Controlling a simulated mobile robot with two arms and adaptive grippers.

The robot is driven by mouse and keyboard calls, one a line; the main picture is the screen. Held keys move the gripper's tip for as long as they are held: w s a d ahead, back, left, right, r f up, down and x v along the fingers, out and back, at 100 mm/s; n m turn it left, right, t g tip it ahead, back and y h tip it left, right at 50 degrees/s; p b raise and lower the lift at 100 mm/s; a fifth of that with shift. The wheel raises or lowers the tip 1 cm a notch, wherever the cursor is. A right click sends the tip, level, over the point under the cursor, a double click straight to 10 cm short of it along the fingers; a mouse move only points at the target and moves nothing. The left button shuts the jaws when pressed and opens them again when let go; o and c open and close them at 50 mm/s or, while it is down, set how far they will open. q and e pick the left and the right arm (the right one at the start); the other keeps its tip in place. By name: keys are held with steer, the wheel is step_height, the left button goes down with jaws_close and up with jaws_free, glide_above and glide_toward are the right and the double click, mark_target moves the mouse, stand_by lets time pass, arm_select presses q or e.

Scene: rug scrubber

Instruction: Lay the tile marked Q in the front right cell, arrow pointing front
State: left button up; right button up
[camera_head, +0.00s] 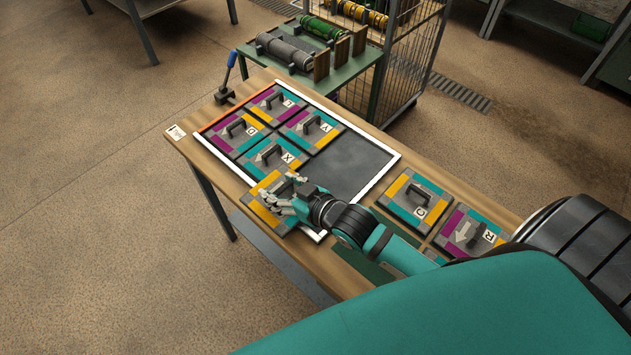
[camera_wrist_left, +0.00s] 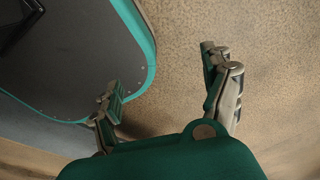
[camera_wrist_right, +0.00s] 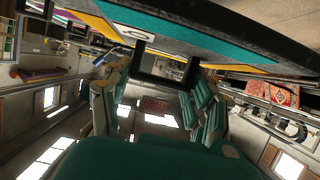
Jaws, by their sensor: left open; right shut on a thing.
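My right gripper (camera_head: 281,197) is shut on the dark handle (camera_wrist_right: 166,66) of a grey tile (camera_head: 262,211) with yellow and teal edge strips. A round letter, possibly Q, shows on its white label (camera_wrist_right: 131,31) in the right wrist view; its arrow is hidden. The tile is at the near end of the white-edged tray (camera_head: 383,173), by the tile marked X (camera_head: 275,155). I cannot tell whether it touches the tray. A dark bare cell (camera_head: 352,166) lies right of it. My left gripper (camera_wrist_left: 159,68) is open and empty, away from the table.
Several tiles with upright handles fill the tray's far part, including one marked Y (camera_head: 318,125). Two tiles, one round-lettered (camera_head: 413,205) and one marked R (camera_head: 464,237), lie right of the tray.

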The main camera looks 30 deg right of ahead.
steer(key=d, duration=0.5)
steer(key=d+p, duration=0.1)
steer(key=d, duration=0.1)
steer(key=shift+w+d+f, duration=0.15)
steer(key=shift+d+f, duration=0.2)
steer(key=shift+d, duration=0.05)
steer(key=shift+d+f, duration=0.25)
steer(key=shift+f, duration=0.4)
steer(key=shift+d+f, duration=0.2)
steer(key=shift+f, duration=0.4)
steer(key=shift+f+p, duration=0.3)
steer(key=shift+f, duration=0.2)
arm_select(q)
steer(key=shift+s+d+r, duration=0.2)
steer(key=shift+s+r, duration=0.35)
steer(key=shift+r, duration=0.35)
arm_select(e)
steer(key=shift+f, duration=0.1)
steer(key=shift+f, duration=0.15)
steer(key=o, duration=1.4)
arm_select(q)
steer(key=shift+w, duration=0.1)
